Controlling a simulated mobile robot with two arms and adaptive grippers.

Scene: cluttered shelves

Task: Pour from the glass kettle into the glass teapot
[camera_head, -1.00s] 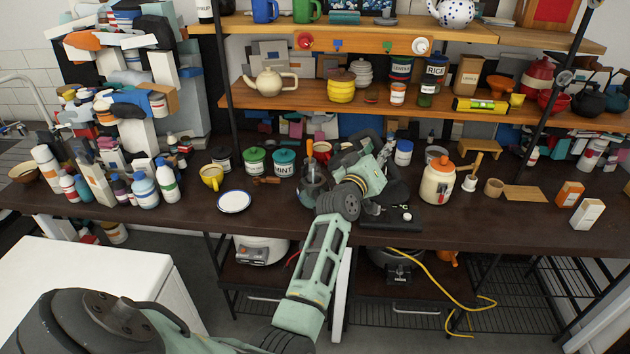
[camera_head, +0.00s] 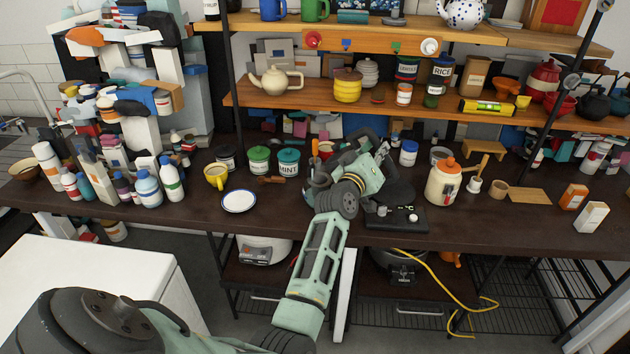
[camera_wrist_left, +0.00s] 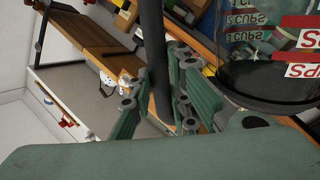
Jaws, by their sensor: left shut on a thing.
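My left gripper (camera_head: 383,150) is over the middle of the counter, partly hidden by its own wrist. In the left wrist view, its fingers (camera_wrist_left: 160,100) are closed around a dark upright bar, the kettle's handle (camera_wrist_left: 153,45). The glass kettle (camera_wrist_left: 262,50) fills the upper right there, with a dark rim, red bands and cup marks that read reversed. A clear vessel (camera_head: 317,188), which seems to be the glass teapot, shows left of my wrist, largely hidden. I cannot tell whether any liquid is flowing. My right gripper does not show.
A black flat appliance (camera_head: 398,218) lies right of my wrist. A cream jar with an orange lid (camera_head: 441,186) stands farther right. Loaded shelves (camera_head: 300,98) hang above.

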